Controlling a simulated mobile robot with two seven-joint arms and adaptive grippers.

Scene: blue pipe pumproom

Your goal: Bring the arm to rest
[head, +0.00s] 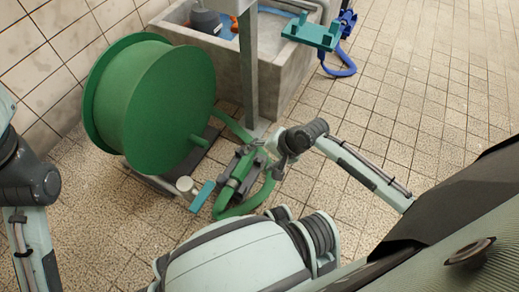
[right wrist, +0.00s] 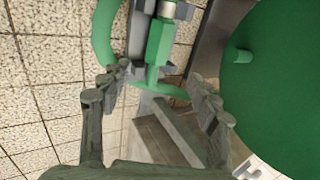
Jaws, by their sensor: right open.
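My right arm reaches in from the right in the head view. Its gripper (head: 272,148) is near a green hose nozzle (head: 236,174) beside the hose reel. In the right wrist view my right gripper (right wrist: 157,100) has its fingers spread wide, with nothing held between them. The green nozzle (right wrist: 159,42) shows beyond the fingertips, seated at a dark grey holder. My left arm (head: 27,180) shows only in part at the left edge of the head view, and its gripper is out of view.
A large green hose reel (head: 150,105) stands at the left, close to the arm. A grey post (head: 248,75) rises behind the gripper, before a concrete basin (head: 283,75). A teal bracket (head: 312,33) and blue hose (head: 340,66) are farther back. Tiled floor (head: 420,110) is free at right.

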